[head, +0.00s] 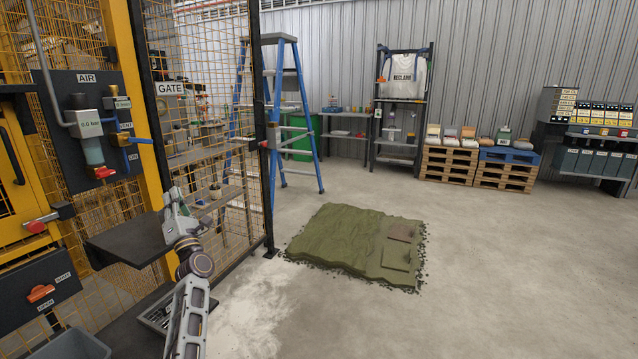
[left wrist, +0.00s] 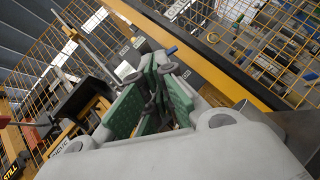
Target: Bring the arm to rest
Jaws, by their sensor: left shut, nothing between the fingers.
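My left arm comes up from the bottom of the head view, and its left gripper (head: 176,200) is raised beside the dark shelf on the yellow machine frame. The left gripper is shut and empty. In the left wrist view its green-padded fingers (left wrist: 152,95) point toward the yellow frame and the mesh. My right gripper is not in view.
A mesh gate (head: 215,130) and its dark post stand close right of my left arm. The panel with the air valve (head: 92,140) is at left, above a dark shelf (head: 125,240). Floor to the right is clear.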

